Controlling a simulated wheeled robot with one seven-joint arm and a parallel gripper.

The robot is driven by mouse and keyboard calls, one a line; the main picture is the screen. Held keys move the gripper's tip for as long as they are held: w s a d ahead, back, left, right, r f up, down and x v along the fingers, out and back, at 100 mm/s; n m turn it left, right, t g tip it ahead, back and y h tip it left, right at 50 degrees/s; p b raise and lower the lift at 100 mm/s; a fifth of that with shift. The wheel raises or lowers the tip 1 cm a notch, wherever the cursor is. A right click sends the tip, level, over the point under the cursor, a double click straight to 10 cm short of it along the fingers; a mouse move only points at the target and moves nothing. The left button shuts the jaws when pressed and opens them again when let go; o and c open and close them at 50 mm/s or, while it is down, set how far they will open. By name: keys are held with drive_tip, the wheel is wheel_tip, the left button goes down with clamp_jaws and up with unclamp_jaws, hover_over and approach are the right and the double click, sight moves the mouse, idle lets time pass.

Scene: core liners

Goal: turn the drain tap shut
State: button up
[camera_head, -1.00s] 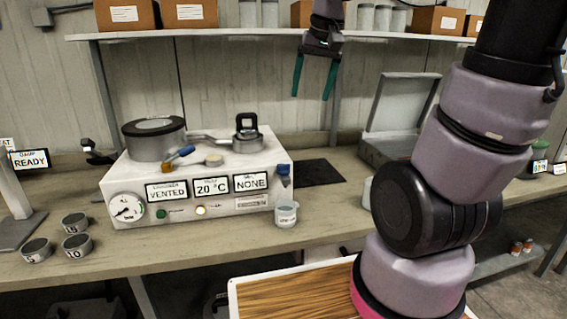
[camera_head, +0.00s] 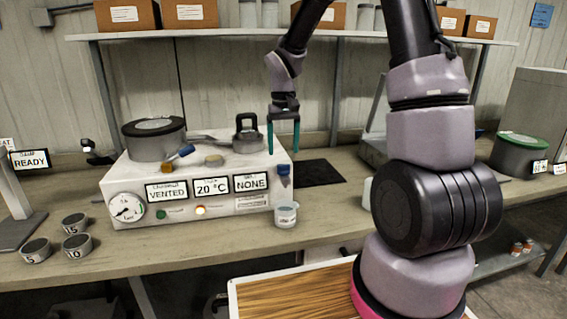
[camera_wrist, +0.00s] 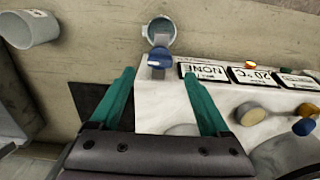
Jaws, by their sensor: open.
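The drain tap (camera_head: 284,174) has a blue handle and sits at the right end of the white machine (camera_head: 220,165), above a clear cup (camera_head: 286,214). In the wrist view the tap's blue handle (camera_wrist: 159,61) lies just beyond my fingertips, with the cup (camera_wrist: 160,29) behind it. My gripper (camera_head: 283,152) points down over the machine's right end, its two teal fingers apart and nothing between them. It also shows in the wrist view (camera_wrist: 159,76). I cannot tell whether a finger touches the tap.
A second blue-handled valve (camera_head: 181,153) stands on the machine top, with a grey round pot (camera_head: 154,143) and a clamp-like grey piece (camera_head: 248,140) near it. Small numbered weights (camera_head: 76,246) stand at left. A dark mat (camera_head: 318,174) lies right of the machine. A shelf (camera_head: 350,34) runs above.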

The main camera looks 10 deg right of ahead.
sight(284, 169)
wheel_tip(284, 169, down, 6)
drive_tip(key=shift+r, duration=0.15)
clamp_jaws()
